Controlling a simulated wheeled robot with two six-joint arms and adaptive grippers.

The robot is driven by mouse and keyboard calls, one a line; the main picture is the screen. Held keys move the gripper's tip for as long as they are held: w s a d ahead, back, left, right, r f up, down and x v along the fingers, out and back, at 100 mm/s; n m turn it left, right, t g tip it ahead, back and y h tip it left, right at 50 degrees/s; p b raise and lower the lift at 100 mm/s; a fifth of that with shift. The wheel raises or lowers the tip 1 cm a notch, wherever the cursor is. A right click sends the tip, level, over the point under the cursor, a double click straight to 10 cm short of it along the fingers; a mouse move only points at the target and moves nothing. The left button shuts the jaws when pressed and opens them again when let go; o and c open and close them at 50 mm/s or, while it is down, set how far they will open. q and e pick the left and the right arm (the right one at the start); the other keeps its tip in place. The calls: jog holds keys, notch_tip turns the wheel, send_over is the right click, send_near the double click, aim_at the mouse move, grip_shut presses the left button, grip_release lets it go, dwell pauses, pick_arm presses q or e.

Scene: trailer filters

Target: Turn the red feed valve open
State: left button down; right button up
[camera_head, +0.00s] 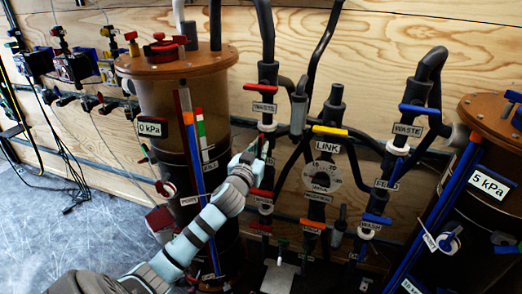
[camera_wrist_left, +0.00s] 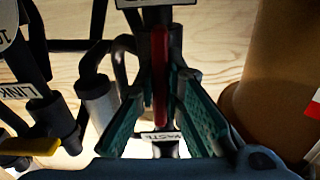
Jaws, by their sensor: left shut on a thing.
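The red feed valve handle (camera_wrist_left: 160,78) stands upright in the left wrist view, in line with its dark pipe. My left gripper (camera_wrist_left: 160,105) has its two green finger pads on either side of the handle and is shut on it. In the head view my left gripper (camera_head: 260,150) is at the pipe below the upper WASTE label (camera_head: 264,107) and mostly hides the handle. The label at the top edge of the left wrist view is cut off and unreadable. My right gripper is not in view.
A red handle (camera_head: 262,85) lies crosswise above the WASTE label, and another (camera_head: 262,193) lies below my gripper. A brown-topped tank (camera_head: 165,66) stands close on the left. A yellow LINK handle (camera_head: 330,131) and blue-handled pipes (camera_head: 420,109) are to the right.

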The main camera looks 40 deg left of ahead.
pick_arm(q)
jog(key=shift+f+n, duration=0.15)
jog(key=shift+n, duration=0.25)
jog(key=c, duration=1.7)
grip_release()
jog(key=v, duration=1.2)
